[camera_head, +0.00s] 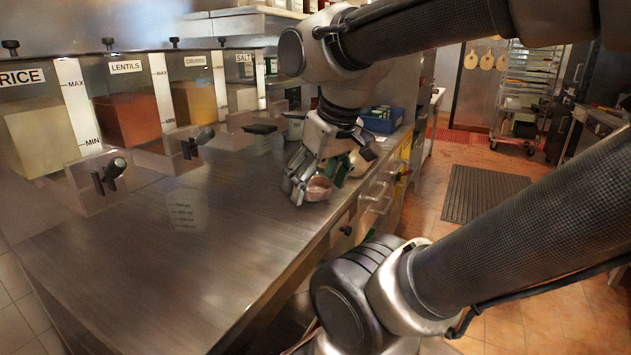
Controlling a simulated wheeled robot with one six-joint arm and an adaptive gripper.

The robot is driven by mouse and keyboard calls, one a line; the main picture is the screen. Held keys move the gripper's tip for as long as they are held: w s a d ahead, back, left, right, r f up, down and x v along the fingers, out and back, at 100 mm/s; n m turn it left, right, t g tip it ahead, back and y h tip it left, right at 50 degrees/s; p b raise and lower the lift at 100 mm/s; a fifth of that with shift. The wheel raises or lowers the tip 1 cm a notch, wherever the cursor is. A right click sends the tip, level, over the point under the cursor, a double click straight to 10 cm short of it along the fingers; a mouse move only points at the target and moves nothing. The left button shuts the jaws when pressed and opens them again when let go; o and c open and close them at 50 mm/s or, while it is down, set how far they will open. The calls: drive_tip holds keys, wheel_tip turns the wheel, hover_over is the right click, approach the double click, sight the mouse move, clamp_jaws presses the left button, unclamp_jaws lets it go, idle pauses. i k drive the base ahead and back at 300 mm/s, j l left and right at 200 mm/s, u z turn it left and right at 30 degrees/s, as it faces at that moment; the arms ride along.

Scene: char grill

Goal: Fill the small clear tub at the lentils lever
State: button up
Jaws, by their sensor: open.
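The small clear tub (187,212) stands upright on the steel counter, with faint measuring marks on its wall; no contents show in it. It is below and in front of the dispenser row. The lentils dispenser (128,118) has an orange-red fill behind its window. The black lever (198,141) on the chute to its lower right appears to be the lentils lever. My gripper (300,192) is open, low over the counter's right edge, to the right of the tub and apart from it. A small brownish bowl (319,188) shows right beside its fingers; contact cannot be told.
Rice (40,135), currants (194,102) and salt (243,96) dispensers flank the lentils, with levers jutting over the counter. A blue bin (381,120) stands farther back. The front counter (170,285) is clear. A dark mat (484,193) lies on the floor at right.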

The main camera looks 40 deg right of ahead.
sight(208, 134)
drive_tip(key=k+l+u, duration=0.2)
drive_tip(key=l, duration=0.3)
drive_tip(key=k+l+u, duration=0.2)
drive_tip(key=l, duration=0.3)
drive_tip(key=k+l+u, duration=0.15)
drive_tip(key=k+l, duration=0.15)
drive_tip(key=l, duration=0.15)
drive_tip(key=k+l+u, duration=0.2)
drive_tip(key=k+l, duration=0.1)
drive_tip(key=l, duration=0.1)
